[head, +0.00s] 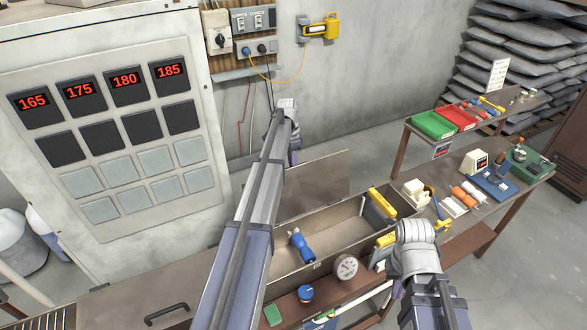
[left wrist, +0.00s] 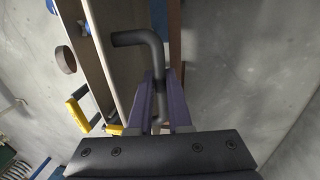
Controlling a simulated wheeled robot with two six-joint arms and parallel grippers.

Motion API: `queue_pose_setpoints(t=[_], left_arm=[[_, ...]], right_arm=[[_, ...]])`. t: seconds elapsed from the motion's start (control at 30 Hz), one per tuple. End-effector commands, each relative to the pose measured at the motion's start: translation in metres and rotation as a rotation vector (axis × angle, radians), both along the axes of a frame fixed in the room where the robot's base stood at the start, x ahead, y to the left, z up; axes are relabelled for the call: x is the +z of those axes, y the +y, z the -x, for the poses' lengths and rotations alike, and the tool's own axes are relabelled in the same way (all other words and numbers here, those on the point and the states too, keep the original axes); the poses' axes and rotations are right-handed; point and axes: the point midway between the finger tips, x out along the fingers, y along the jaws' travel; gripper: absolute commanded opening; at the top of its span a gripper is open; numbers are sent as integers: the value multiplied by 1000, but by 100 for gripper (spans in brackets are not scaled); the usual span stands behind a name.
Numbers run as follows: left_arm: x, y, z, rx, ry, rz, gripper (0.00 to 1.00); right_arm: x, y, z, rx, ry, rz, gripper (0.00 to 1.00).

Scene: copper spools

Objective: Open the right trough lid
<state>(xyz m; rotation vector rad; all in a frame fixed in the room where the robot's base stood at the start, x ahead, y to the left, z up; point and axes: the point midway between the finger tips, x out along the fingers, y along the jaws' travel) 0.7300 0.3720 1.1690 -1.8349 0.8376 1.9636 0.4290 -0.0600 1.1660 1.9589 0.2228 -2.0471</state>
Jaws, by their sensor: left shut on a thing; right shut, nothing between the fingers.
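The right trough lid (head: 322,182) is a brown-grey panel. It stands raised along the far side of the open trough (head: 283,276), partly hidden by my left arm. My left gripper (left wrist: 158,88) is shut on the lid's black bar handle (left wrist: 140,38) in the left wrist view. In the head view that gripper is at the lid's upper left, with its fingers mostly hidden. A blue object (head: 301,245) lies inside the trough. My right gripper (head: 394,287) is shut and empty by the trough's near right corner, largely hidden by its own wrist.
A closed lid with a black handle (head: 167,313) is at the lower left. Yellow blocks (head: 382,202) are on the trough's right end. A round gauge (head: 346,267) and blue knob (head: 306,293) are at its front. A cluttered bench (head: 502,205) stands right; a control cabinet (head: 110,120) stands left.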

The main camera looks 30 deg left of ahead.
Motion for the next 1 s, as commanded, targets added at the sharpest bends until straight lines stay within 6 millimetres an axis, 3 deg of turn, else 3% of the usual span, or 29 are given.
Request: queue_pose_setpoints(t=[0.17,0.2,0.47,0.77,1.0], left_arm=[[0,0,-3,2,-5,-1,0],[0,0,-3,2,-5,-1,18],[0,0,-2,0,-3,0,47],[1,0,-1,0,-1,0,47],[16,2,-3,0,-1,0,47]], right_arm=[[0,0,0,0,0,0,0],[0,0,0,0,0,0,0],[0,0,0,0,0,0,0],[2,0,0,0,0,0,0],[17,0,0,-2,1,0,0]])
